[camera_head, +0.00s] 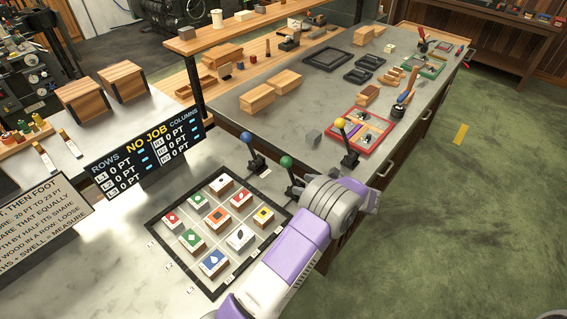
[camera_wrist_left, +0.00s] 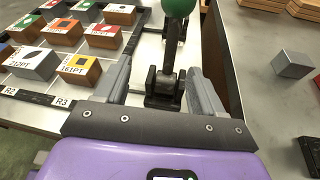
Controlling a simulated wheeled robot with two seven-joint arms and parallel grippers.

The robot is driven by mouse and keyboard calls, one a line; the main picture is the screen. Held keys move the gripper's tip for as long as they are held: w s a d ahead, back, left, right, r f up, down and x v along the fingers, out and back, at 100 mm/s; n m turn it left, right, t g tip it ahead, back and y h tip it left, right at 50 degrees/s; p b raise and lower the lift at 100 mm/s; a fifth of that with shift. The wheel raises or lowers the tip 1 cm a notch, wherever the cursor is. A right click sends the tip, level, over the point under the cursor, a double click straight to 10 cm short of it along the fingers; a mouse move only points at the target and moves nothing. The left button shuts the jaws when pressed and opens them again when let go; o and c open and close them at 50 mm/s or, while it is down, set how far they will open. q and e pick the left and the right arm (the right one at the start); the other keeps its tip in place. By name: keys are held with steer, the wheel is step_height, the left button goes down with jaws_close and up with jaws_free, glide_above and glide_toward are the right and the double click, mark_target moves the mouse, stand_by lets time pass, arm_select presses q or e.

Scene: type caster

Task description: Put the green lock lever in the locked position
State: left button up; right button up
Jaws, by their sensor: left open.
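The green lock lever (camera_head: 287,163) has a round green knob on a dark stem and stands at the right edge of the tile frame. In the left wrist view, its green knob (camera_wrist_left: 178,7) is at the top and its dark stem and base show below. My left gripper (camera_head: 300,191) is close beside the lever, its fingers mostly hidden by the wrist in the head view. In the left wrist view, the open gripper (camera_wrist_left: 160,92) has one finger on each side of the lever's stem and base, with gaps visible. My right gripper is not in view.
A blue-knobbed lever (camera_head: 248,139) and a yellow-knobbed lever (camera_head: 341,125) stand nearby. The tile frame (camera_head: 160,236) holds several coloured blocks on the left. A grey cube (camera_wrist_left: 292,64) lies on the bench to the right. A NO JOB sign (camera_head: 140,160) stands behind the frame.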

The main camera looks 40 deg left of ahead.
mark_target(286, 162)
arm_select(q)
steer(key=a+r+y, duration=0.1)
steer(key=a, duration=0.2)
steer(key=a+r+m+y, duration=0.1)
steer(key=a+r, duration=0.1)
steer(key=a, duration=0.1)
steer(key=w+a+r+m+y, duration=0.1)
steer(key=a, duration=0.2)
steer(key=shift+a+r+t, duration=0.1)
steer(key=shift+r+t, duration=0.05)
steer(key=shift+t, duration=0.15)
jaws_close()
